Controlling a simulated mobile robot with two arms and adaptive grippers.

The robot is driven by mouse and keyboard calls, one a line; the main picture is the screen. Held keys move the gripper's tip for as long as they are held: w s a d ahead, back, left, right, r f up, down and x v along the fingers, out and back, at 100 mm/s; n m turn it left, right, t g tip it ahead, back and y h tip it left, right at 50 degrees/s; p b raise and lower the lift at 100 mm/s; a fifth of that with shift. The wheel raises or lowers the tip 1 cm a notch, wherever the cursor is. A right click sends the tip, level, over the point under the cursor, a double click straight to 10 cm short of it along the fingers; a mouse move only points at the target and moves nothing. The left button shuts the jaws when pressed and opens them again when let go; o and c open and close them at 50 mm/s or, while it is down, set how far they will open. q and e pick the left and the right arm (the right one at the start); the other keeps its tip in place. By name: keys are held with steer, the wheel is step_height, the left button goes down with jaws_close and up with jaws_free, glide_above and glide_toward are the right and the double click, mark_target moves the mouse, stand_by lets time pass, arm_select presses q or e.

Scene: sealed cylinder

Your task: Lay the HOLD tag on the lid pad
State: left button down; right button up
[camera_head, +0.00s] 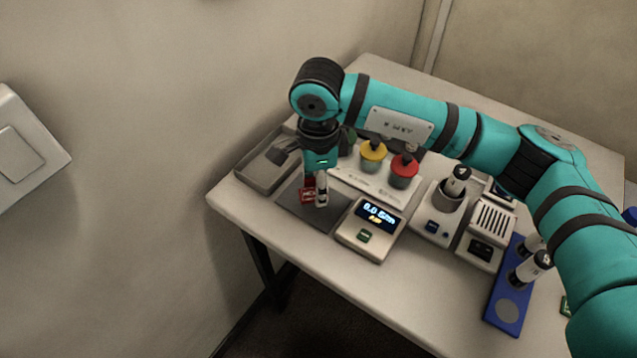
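A small red tag (308,195) with pale lettering is at the low end of my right arm, over or on a dark grey mat (293,205) at the table's left front. My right gripper (315,197) points down right beside the tag. One pale finger shows just right of it; the other is hidden or too small to make out. I cannot tell whether the fingers are closed on the tag or whether it touches the mat. I cannot tell for sure which surface is the lid pad; the dark mat is one flat pad. My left gripper is not in view.
A grey tray (258,172) sits left of the mat. A scale with a lit display (372,228) stands right of it. Behind are yellow (373,151) and red (404,166) knobs. Farther right are a vial holder (441,212) and a blue rack (506,310) with vials.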

steer(key=shift+w+d+f, duration=0.1)
steer(key=shift+w+f, duration=0.05)
steer(key=shift+w, duration=0.45)
steer(key=shift+f+p, duration=0.3)
steer(key=shift+f, duration=0.05)
step_height(320, 180, down, 2)
steer(key=shift+s+f+p, duration=0.1)
steer(key=shift+p, duration=0.4)
steer(key=shift+f, duration=0.25)
steer(key=shift+f+b, duration=0.25)
steer(key=shift+b, duration=0.1)
steer(key=o, duration=0.8)
steer(key=shift+r, duration=0.1)
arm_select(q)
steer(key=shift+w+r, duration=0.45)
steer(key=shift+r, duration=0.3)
arm_select(e)
steer(key=shift+o, duration=0.2)
